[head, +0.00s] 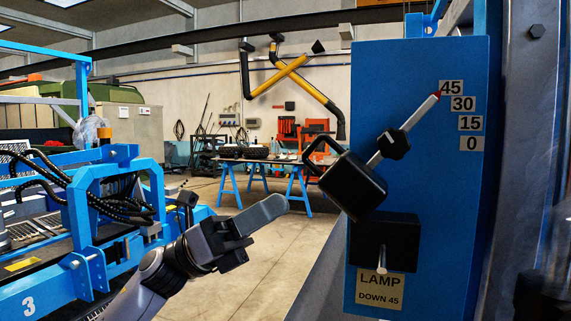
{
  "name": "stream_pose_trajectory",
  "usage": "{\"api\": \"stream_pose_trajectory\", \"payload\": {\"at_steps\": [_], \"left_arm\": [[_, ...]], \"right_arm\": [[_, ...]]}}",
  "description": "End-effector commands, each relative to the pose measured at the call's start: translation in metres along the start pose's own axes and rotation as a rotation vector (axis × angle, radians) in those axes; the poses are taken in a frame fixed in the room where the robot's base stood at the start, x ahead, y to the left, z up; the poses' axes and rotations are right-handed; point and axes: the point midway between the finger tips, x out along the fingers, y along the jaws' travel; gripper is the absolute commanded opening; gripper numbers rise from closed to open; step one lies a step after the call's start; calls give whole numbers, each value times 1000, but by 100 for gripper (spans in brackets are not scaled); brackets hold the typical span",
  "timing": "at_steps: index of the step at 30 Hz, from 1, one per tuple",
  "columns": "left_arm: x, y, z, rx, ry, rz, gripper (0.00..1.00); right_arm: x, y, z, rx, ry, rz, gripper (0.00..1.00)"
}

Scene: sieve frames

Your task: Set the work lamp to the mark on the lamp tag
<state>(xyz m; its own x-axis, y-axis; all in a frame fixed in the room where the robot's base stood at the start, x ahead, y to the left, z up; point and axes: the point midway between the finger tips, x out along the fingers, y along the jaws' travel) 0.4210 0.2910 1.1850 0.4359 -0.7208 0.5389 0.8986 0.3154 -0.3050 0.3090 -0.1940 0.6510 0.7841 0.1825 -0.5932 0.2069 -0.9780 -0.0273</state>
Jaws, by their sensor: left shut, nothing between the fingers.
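A blue panel (410,75) stands at right. The black work lamp (352,186) is mounted on it, tilted, with a loop handle at its upper left. A pale pointer (420,111) runs up and right from its black pivot knob (393,145). Its red tip is at the 45 label (451,88), top of a scale with 30, 15 and 0 below. The lamp tag (380,289) reads "LAMP DOWN 45". My left gripper (272,208) is shut and empty, left of and below the lamp, apart from it. My right gripper is not in view.
A black block (385,240) with a pale peg (382,260) sits on the panel between lamp and tag. A blue machine frame (118,168) with hoses stands at left. A blue-legged table (262,162) is farther back. Open floor lies between.

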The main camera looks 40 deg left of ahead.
Motion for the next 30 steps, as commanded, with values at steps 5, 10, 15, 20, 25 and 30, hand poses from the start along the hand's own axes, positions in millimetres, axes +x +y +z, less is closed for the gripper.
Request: {"api": "stream_pose_trajectory", "payload": {"at_steps": [5, 10, 15, 20, 25, 30], "left_arm": [[28, -2, 13, 2, -2, -1, 0], [41, -1, 25, -1, -2, 0, 0], [45, 0, 28, -2, -2, 1, 0], [45, 0, 28, -2, -2, 1, 0], [45, 0, 28, -2, -1, 1, 0], [51, -2, 38, 7, 29, 7, 0]], "right_arm": [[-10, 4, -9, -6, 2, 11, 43], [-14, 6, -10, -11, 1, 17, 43], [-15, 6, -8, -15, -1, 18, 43], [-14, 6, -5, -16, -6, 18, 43], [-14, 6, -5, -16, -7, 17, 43], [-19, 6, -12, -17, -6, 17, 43]]}}
